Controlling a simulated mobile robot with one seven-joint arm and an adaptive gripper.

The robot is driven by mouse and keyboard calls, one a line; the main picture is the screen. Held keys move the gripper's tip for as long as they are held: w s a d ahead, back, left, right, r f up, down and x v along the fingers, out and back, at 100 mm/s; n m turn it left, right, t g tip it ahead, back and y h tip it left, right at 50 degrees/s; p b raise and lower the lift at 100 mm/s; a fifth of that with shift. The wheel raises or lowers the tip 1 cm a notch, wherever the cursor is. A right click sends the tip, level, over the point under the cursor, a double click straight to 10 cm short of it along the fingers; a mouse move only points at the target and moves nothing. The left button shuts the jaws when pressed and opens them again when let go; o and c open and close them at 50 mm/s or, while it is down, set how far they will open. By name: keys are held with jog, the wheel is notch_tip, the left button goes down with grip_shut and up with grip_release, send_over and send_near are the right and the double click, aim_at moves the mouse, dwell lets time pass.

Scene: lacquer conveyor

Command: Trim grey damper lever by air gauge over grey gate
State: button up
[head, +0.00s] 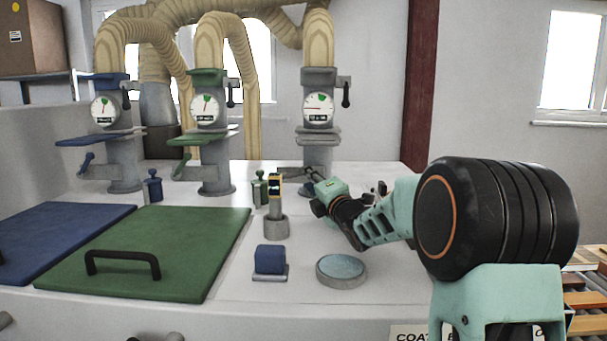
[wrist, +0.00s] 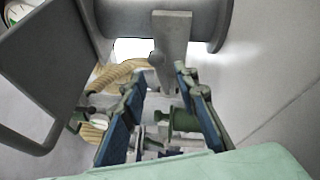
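The grey damper column (head: 318,160) is the rightmost of three. Its round air gauge (head: 319,107) has a green mark near the top, and its red needle appears to lie level toward the left. The grey gate (head: 318,138) sits under the gauge. My gripper (head: 308,174) is low beside the column, and its tips partly hide the lever area. In the wrist view my gripper (wrist: 159,72) is open, with blue pads apart. A grey bar (wrist: 171,38), apparently the damper lever, reaches down from the column between the fingertips. Contact cannot be told.
A green column (head: 215,160) and a blue column (head: 123,160) stand left. A yellow-topped device on a grey stand (head: 276,226), a blue block (head: 270,260) and a round grey disc (head: 341,270) sit in front. A green hatch (head: 190,225) with a black handle fills the left.

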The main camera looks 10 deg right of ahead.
aim_at(295, 174)
jog(key=shift+p+x, duration=0.4)
jog(key=shift+x, duration=1.15)
jog(key=shift+c, duration=0.6)
grip_shut()
